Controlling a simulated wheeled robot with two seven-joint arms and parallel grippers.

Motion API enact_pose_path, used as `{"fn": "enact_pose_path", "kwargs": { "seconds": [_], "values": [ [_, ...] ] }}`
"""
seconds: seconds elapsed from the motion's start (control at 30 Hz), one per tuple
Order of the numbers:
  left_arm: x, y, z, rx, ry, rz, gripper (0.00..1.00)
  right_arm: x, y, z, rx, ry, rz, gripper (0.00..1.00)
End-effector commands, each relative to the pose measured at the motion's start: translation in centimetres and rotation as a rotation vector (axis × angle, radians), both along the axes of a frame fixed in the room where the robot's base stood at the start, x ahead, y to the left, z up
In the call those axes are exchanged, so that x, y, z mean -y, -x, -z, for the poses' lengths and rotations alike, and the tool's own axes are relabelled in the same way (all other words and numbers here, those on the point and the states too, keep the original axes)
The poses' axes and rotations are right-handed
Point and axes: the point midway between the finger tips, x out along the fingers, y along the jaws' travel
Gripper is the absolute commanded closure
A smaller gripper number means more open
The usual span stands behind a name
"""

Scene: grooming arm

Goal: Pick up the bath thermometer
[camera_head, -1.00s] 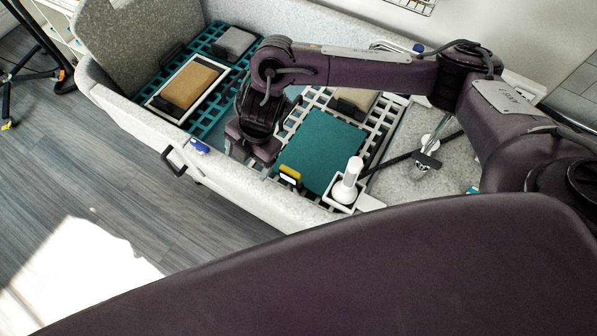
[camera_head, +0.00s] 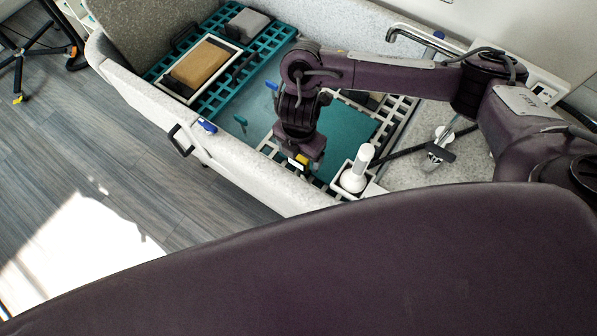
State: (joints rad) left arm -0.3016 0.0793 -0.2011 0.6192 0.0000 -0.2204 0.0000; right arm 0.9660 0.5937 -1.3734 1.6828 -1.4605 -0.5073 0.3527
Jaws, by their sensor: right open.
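A small yellow and black item with a pale face, which looks like the bath thermometer (camera_head: 301,159), is at the near edge of the teal mat inside the tub. My right gripper (camera_head: 306,168) points down right at it and partly covers it. The jaws are open. Whether the fingers are around the item or only above it, I cannot tell. My left gripper is not in view.
A white rounded bottle-like object (camera_head: 356,172) stands in a square white holder just right of my right gripper. The tub's near wall (camera_head: 255,182) is close by. A tan block (camera_head: 200,64) lies in a white tray farther left. A chrome faucet (camera_head: 405,35) is at the back.

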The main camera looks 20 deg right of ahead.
Motion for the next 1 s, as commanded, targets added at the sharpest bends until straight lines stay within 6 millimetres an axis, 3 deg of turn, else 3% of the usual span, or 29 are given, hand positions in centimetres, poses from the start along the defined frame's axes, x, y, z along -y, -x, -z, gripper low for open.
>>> {"fn": "enact_pose_path", "kwargs": {
  "seconds": [0.1,0.2,0.5,1.0],
  "values": [
    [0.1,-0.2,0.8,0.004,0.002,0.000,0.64,-0.2,0.1,2.1,-0.005,-0.003,0.002,0.20],
    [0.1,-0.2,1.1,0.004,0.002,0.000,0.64,-0.2,0.0,3.1,-0.003,-0.003,0.001,0.20],
    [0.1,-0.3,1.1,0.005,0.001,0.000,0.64,-0.1,-0.1,3.3,0.000,-0.001,0.000,0.20],
    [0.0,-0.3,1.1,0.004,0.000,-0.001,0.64,-0.1,-0.1,3.3,0.000,-0.002,0.000,0.85]
  ]
}}
